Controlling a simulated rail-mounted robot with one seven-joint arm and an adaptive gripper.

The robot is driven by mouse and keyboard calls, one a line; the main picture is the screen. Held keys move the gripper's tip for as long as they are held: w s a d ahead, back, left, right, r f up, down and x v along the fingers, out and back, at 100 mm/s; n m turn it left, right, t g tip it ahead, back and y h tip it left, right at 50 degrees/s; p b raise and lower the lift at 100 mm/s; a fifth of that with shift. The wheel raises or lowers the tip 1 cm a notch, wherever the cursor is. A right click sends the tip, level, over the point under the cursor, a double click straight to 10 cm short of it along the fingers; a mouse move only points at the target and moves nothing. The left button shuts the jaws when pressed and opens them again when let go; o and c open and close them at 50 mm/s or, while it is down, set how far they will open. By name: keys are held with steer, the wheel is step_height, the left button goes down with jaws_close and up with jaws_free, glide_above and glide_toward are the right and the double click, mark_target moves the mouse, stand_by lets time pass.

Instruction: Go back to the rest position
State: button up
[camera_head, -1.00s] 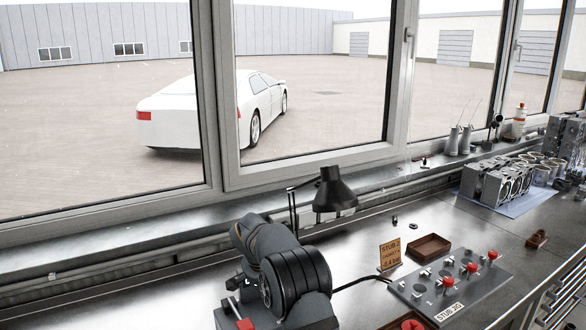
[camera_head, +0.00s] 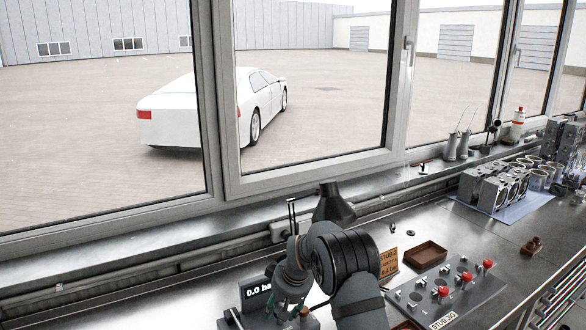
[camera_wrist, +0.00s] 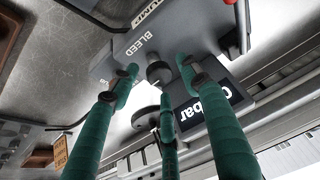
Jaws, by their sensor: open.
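My gripper (camera_head: 284,305) is at the lower middle of the head view, in front of a pressure box (camera_head: 258,293) whose display begins "0.0 ba". Its tips are hard to make out there. In the wrist view my gripper (camera_wrist: 158,82) shows three teal fingers spread apart, with nothing held between them. Beyond the fingers is the grey face of the box (camera_wrist: 118,62) with the words "BLEED" and "PUMP". A round dark knob (camera_wrist: 159,73) shows between the fingertips; I cannot tell whether any finger touches it. My dark arm hides part of the bench.
A stub jig panel (camera_head: 408,296) with red knobs lies to the right, beside a brown tray (camera_head: 427,254) and a "STUB 2" card (camera_head: 389,262). A black lamp (camera_head: 332,203) stands behind my arm. Engine parts (camera_head: 492,190) on a blue mat are further right.

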steer(key=shift+d+r+n+p, duration=0.15)
steer(key=shift+n+p, duration=0.3)
steer(key=shift+n, duration=0.35)
steer(key=b+v, duration=0.3)
steer(key=v, duration=0.6)
steer(key=shift+r, duration=0.25)
steer(key=shift+w+d, duration=0.15)
